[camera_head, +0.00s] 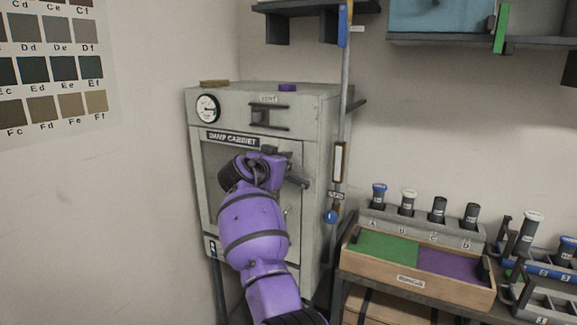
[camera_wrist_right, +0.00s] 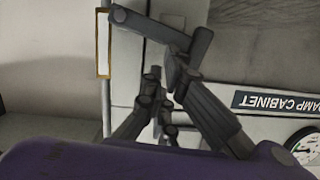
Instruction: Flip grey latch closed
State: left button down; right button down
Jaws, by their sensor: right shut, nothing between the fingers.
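The grey latch (camera_head: 298,181) is on the right side of the door of the pale grey damp cabinet (camera_head: 312,125). In the right wrist view the latch (camera_wrist_right: 150,25) is a dark grey bar with a round pivot at its left end and a bent end toward the right. My right gripper (camera_wrist_right: 166,78) is shut and empty, its fingertips close to the latch's bent end. I cannot tell whether they touch. In the head view the right gripper (camera_head: 272,153) is in front of the door, partly hidden by my purple arm. My left gripper is out of view.
The cabinet has a round gauge (camera_head: 207,108) and a vent (camera_head: 269,115). A vertical pole (camera_head: 343,100) stands along its right side. At right is a wooden tray (camera_head: 420,282) with green and purple panels, with several capped vials behind it. A shelf (camera_head: 470,38) hangs above.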

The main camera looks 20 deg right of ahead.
jog(key=shift+w+f+n, duration=0.15)
jog(key=shift+f+n, duration=0.1)
jog(key=shift+n, duration=0.15)
jog(key=shift+f, duration=0.1)
jog(key=shift+w+g+h, duration=0.1)
jog(key=shift+g+h, duration=0.2)
dwell(0.4)
